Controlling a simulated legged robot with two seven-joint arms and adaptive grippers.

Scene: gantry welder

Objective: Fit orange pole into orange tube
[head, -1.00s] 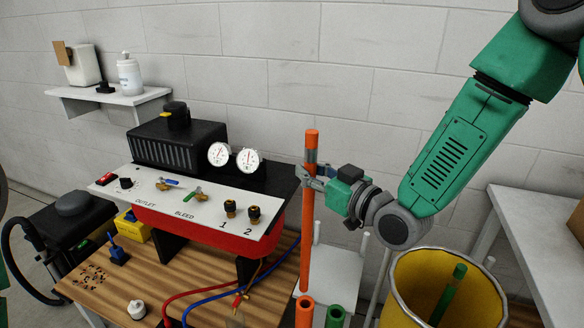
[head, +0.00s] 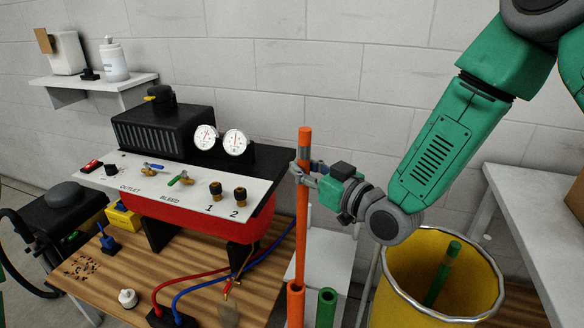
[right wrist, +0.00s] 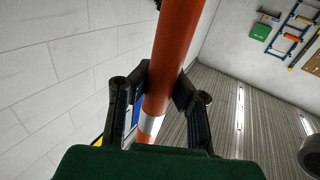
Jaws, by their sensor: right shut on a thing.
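The orange pole (head: 302,225) stands nearly upright in the head view, with a grey band near its top. My right gripper (head: 300,172) is shut on it at its upper part. The right wrist view also shows the orange pole (right wrist: 174,60) between the two dark fingers (right wrist: 172,92). The orange tube (head: 295,305) is at the bottom of the head view. The pole's lower end meets the tube's mouth; I cannot tell how deep it is inside. My left gripper is not in view.
A green tube (head: 326,308) stands just right of the orange tube. A yellow barrel (head: 425,285) with a green pole (head: 442,275) inside is to the right. A wooden bench (head: 100,270) with a gauge panel (head: 180,185) and hoses is to the left.

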